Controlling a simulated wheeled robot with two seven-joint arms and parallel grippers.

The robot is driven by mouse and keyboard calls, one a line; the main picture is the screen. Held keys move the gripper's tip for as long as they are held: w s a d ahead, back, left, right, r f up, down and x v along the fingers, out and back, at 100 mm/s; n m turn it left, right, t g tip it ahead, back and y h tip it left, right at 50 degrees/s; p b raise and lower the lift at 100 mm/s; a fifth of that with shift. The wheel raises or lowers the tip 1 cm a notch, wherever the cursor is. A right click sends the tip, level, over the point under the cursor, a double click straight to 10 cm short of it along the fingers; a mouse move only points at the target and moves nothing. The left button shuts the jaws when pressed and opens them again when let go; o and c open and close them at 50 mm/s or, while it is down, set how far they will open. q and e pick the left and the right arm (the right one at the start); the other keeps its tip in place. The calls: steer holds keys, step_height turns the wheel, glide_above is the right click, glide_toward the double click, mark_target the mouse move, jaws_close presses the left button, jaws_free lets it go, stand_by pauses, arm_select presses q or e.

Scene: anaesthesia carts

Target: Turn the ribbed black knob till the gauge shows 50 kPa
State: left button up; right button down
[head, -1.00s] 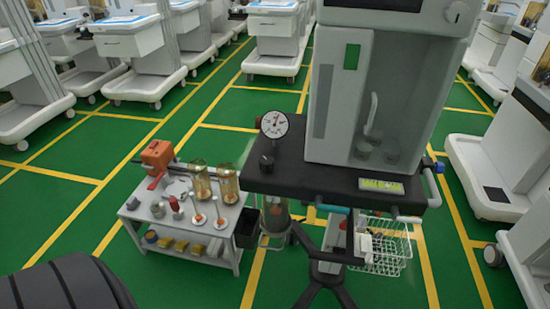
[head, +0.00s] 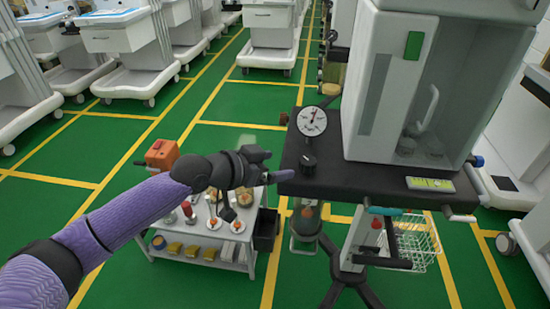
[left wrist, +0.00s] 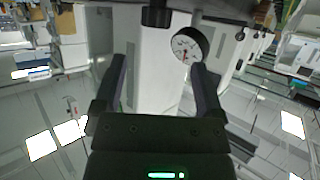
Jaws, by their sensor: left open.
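The ribbed black knob (head: 308,163) sits on the dark shelf of the anaesthesia cart, just below the round white gauge (head: 312,121). The gauge needle points roughly upward in the head view; its figures are too small to read. My left gripper (head: 272,165) is open and empty, a short way left of the knob and pointing toward it. In the left wrist view, which looks upside down, the knob (left wrist: 157,14) is at the top, beyond the gap between the open fingers (left wrist: 160,78), and the gauge (left wrist: 190,45) is beside it. My right gripper is not in view.
The dark shelf (head: 375,180) carries a tall grey machine body (head: 385,85) right of the gauge. A white wire basket (head: 418,240) hangs under the shelf.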

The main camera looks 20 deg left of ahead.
mark_target(305, 161)
arm_select(q)
steer(key=b+x, duration=0.4)
steer(key=x, duration=0.5)
steer(key=shift+s+d+f, duration=0.1)
steer(key=shift+d, duration=0.1)
steer(key=shift+w+d, duration=0.2)
steer(key=shift+w, duration=0.1)
steer(key=shift+w+d, duration=0.1)
steer(key=shift+w, duration=0.05)
steer(key=shift+c, duration=1.4)
jaws_close()
steer(key=f+m+g+h+b, duration=0.1)
steer(key=m+h+b, duration=0.1)
steer(key=b, duration=0.5)
steer(key=shift+f+g+b, duration=0.1)
steer(key=shift+g+b, duration=0.25)
steer(key=shift+g, duration=0.05)
steer(key=shift+m+h+b, duration=0.3)
steer(key=shift+b, duration=0.05)
steer(key=shift+r+g, duration=0.3)
steer(key=shift+r, duration=0.25)
steer(key=shift+o, duration=1.4)
jaws_free()
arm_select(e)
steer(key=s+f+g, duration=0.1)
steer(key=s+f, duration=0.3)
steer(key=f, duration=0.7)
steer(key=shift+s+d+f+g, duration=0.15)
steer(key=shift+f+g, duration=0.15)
